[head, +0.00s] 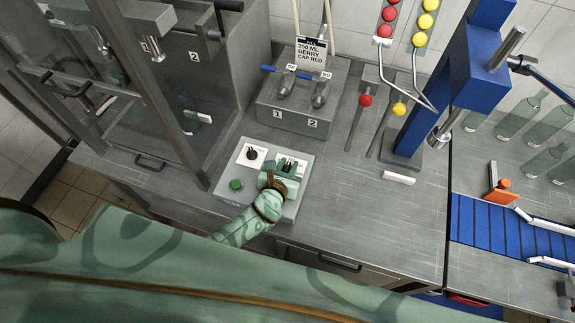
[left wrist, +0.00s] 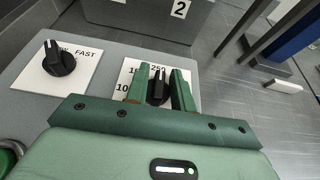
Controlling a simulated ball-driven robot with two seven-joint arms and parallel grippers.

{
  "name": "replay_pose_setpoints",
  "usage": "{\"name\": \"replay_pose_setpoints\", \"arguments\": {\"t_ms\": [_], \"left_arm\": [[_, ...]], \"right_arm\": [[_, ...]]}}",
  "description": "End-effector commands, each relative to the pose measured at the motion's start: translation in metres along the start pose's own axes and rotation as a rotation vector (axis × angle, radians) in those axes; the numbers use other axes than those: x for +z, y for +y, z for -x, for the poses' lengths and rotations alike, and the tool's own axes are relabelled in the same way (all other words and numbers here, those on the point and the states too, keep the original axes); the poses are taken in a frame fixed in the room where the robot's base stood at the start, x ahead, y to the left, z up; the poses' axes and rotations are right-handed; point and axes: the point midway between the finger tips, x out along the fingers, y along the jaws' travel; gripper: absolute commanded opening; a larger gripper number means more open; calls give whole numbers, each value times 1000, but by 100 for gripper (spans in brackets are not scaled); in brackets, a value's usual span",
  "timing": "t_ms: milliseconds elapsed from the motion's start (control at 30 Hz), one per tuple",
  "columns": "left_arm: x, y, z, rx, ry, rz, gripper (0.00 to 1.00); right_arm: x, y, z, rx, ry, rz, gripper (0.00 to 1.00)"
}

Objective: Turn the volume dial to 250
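The volume dial (left wrist: 158,88) is a black knob on a white scale plate on the grey control panel (head: 222,190). Its pointer stands up toward the 250 mark in the left wrist view. The fingers hide the knob's sides and part of the scale. My right gripper is not in view.
A speed dial (head: 252,154) and a green button (head: 236,184) sit left of the volume dial on the panel. Behind stands a grey valve block (head: 300,105) with an order card (head: 311,53).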

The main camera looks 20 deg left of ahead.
Motion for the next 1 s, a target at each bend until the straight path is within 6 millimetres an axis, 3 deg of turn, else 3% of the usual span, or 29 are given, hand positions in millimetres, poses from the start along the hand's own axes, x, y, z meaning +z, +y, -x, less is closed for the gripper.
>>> {"name": "replay_pose_setpoints", "arguments": {"t_ms": [300,433,733,1000], "left_arm": [[0,0,1,0,0,-1,33],[1,0,13,0,1,0,33],[2,0,89,-1,2,0,33],[0,0,146,-1,1,-1,33]], "right_arm": [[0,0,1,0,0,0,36],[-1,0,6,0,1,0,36],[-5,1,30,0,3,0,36],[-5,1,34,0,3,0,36]]}}
